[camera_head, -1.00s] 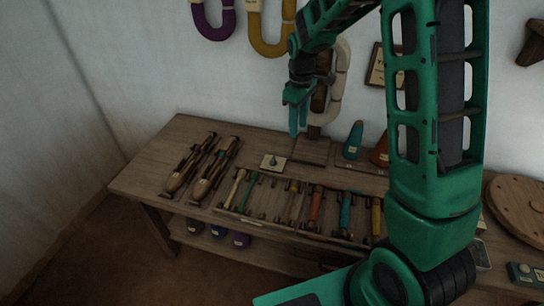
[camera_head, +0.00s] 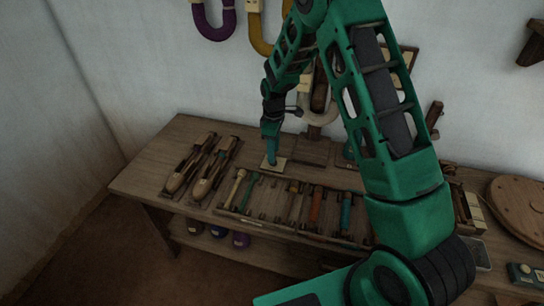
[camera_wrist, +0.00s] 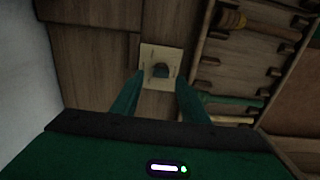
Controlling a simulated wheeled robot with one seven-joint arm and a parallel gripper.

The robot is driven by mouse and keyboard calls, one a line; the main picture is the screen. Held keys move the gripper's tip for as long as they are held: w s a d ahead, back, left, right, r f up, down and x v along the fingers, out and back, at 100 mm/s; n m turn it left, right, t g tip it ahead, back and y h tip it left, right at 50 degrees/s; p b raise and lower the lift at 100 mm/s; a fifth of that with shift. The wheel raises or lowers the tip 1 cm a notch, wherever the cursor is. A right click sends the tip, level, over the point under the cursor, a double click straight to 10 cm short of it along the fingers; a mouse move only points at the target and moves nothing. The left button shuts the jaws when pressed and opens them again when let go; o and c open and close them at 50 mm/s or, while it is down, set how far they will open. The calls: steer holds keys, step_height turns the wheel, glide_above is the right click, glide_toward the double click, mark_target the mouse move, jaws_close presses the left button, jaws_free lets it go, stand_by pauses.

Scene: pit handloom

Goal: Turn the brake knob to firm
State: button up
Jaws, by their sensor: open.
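My gripper (camera_head: 271,161) points down over the plate. In the wrist view my gripper (camera_wrist: 159,80) is open, with one finger to each side of the knob. I cannot tell whether the fingers touch it or how high they are.
Two wooden shuttles (camera_head: 214,171) lie left of the plate on the bench (camera_head: 146,172). A rack of several coloured-handled tools (camera_head: 316,208) lies in front and to the right. Yarn hanks (camera_head: 212,20) hang on the wall behind. My arm covers much of the bench's right side.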

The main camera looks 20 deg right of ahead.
steer(key=shift+f, duration=1.4)
jaws_close()
steer(key=shift+m, duration=0.3)
steer(key=m, duration=0.5)
steer(key=shift+w+d, duration=0.1)
steer(key=shift+d, duration=0.05)
steer(key=m, duration=0.6)
steer(key=shift+r, duration=0.1)
steer(key=shift+m, duration=0.3)
steer(key=shift+w, duration=0.1)
